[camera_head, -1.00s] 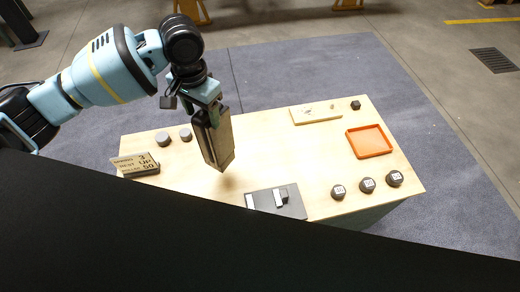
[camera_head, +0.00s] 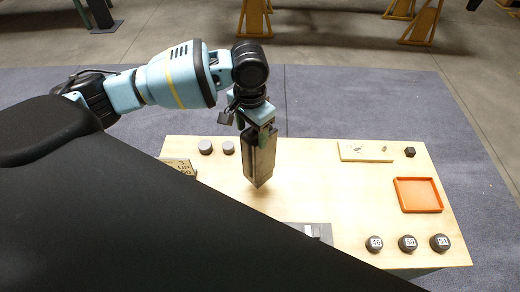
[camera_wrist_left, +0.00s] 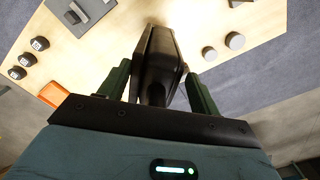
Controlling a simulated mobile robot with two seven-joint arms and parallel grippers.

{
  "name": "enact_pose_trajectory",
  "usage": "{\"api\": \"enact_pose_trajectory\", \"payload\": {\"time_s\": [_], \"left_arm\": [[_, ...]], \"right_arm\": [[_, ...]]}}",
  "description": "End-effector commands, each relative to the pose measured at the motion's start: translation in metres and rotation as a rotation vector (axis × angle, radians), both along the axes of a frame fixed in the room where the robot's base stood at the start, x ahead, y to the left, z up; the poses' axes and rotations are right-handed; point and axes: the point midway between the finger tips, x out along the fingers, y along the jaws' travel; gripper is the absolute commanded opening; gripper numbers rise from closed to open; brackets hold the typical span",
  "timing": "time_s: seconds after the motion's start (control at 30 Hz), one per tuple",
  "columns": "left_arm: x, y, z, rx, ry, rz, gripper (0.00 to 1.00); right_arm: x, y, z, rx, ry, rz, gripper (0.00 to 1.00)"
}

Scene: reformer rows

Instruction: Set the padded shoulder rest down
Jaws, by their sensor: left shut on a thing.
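The padded shoulder rest (camera_head: 259,158) is a dark, upright block held over the left-middle part of the wooden table (camera_head: 310,190). My left gripper (camera_head: 258,127) is shut on its upper end. In the left wrist view the dark rest (camera_wrist_left: 158,55) sits between the two green fingers of the gripper (camera_wrist_left: 158,80). The rest's lower end seems to hang above the tabletop, but the exact gap is hard to tell. My right gripper is not in view.
Two grey discs (camera_head: 216,148) stand behind left of the rest. A lettered sign (camera_head: 181,167) and a grey plate (camera_head: 308,230) are partly covered by a black shape. An orange tray (camera_head: 418,195), a pale board (camera_head: 366,151) and black numbered weights (camera_head: 407,243) lie right. The table's middle is clear.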

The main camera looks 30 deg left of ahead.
Motion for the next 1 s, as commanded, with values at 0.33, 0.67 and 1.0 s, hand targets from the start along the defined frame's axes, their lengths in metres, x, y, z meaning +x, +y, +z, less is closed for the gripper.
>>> {"api": "enact_pose_trajectory", "payload": {"time_s": [0.33, 0.67, 1.0], "left_arm": [[0.001, 0.0, -0.016, -0.001, -0.004, 0.0, 0.24], [0.0, 0.0, -0.06, -0.001, -0.002, 0.0, 0.24], [0.001, 0.0, -0.064, -0.001, -0.005, -0.001, 0.24]], "right_arm": [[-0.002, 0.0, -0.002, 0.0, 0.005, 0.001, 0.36], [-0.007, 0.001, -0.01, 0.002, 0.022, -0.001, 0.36], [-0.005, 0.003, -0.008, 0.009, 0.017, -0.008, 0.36]]}}
